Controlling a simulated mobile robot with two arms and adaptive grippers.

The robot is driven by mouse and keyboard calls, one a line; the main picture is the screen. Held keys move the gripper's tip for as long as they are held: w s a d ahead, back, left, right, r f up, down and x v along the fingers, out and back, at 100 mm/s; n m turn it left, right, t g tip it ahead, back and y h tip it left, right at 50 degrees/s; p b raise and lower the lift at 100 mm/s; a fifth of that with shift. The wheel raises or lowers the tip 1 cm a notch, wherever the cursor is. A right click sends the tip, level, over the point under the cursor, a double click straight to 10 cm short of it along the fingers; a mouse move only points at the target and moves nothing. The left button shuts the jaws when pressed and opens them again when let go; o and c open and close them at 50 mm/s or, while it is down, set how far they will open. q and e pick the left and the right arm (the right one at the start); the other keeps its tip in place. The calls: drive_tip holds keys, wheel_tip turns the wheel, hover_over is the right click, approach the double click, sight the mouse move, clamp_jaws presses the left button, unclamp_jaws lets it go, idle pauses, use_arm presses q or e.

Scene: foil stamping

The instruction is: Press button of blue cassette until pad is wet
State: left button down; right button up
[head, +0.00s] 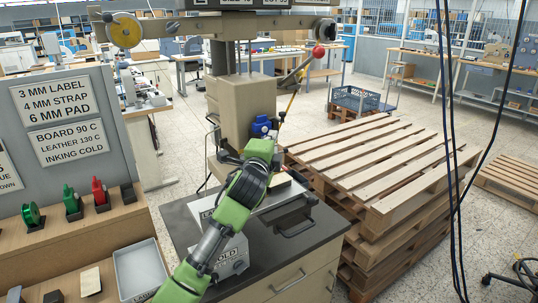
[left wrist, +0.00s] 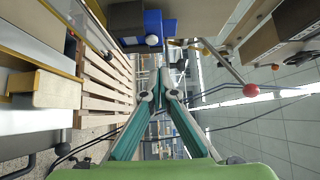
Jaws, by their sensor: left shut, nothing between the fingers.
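The blue cassette (head: 261,125) sits on the front of the beige press column in the head view. In the left wrist view the blue cassette (left wrist: 153,24) is near the top edge, with a small pale round knob on it; I cannot tell whether this is its button. My left gripper (head: 278,122) reaches up beside the cassette; its fingers are mostly hidden in the head view. In the left wrist view the left gripper (left wrist: 160,82) has its teal fingers together at the tips, empty, and appears apart from the cassette. I cannot make out the pad. My right gripper is out of view.
A lever with a red ball (head: 318,51) juts from the press (head: 249,100). A stack of wooden pallets (head: 385,170) stands to the right. A dark-topped cabinet (head: 330,225) is below my arm. A grey tray (head: 140,270) and red and green tools stand at left.

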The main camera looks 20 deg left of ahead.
use_arm(q)
drive_tip(key=s+b, duration=0.1)
drive_tip(key=s, duration=0.7)
drive_tip(key=shift+d+f+b, duration=0.15)
drive_tip(key=shift+f+b, duration=0.25)
drive_tip(key=shift+f, duration=0.05)
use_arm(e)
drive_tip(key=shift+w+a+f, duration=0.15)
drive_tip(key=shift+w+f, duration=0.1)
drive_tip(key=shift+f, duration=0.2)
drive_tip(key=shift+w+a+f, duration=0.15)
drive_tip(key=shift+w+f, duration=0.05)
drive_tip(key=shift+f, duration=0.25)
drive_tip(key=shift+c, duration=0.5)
